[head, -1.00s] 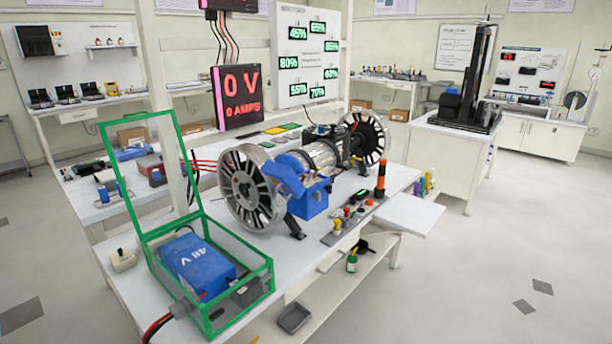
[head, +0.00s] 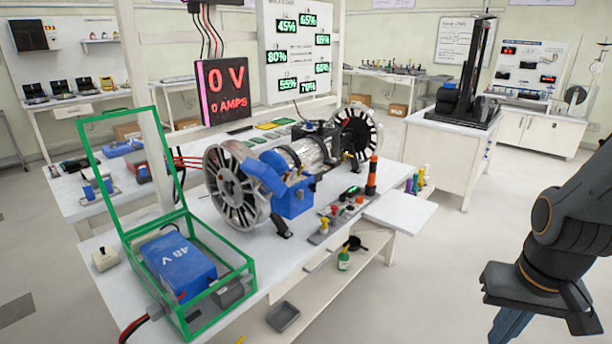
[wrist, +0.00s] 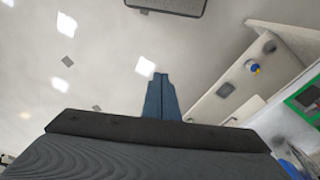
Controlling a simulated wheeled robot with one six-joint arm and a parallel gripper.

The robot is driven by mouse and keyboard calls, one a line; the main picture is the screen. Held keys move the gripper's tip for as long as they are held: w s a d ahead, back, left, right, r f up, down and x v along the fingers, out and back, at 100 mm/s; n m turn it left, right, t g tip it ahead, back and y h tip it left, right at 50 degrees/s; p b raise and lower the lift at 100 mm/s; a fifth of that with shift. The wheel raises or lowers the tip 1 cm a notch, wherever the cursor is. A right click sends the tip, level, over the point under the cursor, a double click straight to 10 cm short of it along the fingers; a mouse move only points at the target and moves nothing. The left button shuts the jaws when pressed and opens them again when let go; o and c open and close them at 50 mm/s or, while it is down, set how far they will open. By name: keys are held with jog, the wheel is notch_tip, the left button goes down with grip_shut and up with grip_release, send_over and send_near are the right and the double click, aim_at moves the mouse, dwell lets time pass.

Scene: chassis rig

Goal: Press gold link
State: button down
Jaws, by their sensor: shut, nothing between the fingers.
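My gripper (head: 512,326) is partly in the head view at the lower right, over the floor and apart from the bench. Its blue fingers also show in the wrist view (wrist: 160,85), together and empty, with floor behind them. On the bench, a grey control strip (head: 316,239) carries several small coloured knobs. A yellow-gold knob (head: 324,225) stands at its near end, with red ones beside it. I cannot tell from the frames whether this knob is the gold link. No part labelled as such is readable.
The white bench (head: 110,276) holds a green-framed box with a blue 48 V battery (head: 178,266) and a wheeled motor rig (head: 292,190). A white side shelf (head: 401,213) juts out at the right. Open floor lies between the bench and my arm.

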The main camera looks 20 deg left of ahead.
jog(key=shift+w, duration=0.1)
jog(key=w+a+f+n+t+y+b, duration=0.1)
jog(key=w+a+t+b, duration=0.15)
jog(key=w, duration=0.85)
jog(key=w+a+f+n+t+b, duration=0.1)
jog(key=w+a+n+t, duration=0.2)
jog(key=w, duration=0.8)
jog(key=w+a+n+t+y+b, duration=0.2)
jog(key=w+a+t+y, duration=0.3)
jog(key=w+a, duration=0.65)
jog(key=s+a+r+n+g+y+b, duration=0.1)
jog(key=a+n+y, duration=0.2)
jog(key=a+y, duration=0.4)
jog(key=s+a+r+n+g+y+b, duration=0.1)
jog(key=a+n+y, duration=0.3)
jog(key=a+y, duration=0.4)
jog(key=shift+s+a+r+n+g+b, duration=0.15)
jog(key=shift+s+a+n+g+b, duration=0.15)
jog(key=shift+s+a+g+b, duration=0.35)
jog(key=shift+r, duration=0.1)
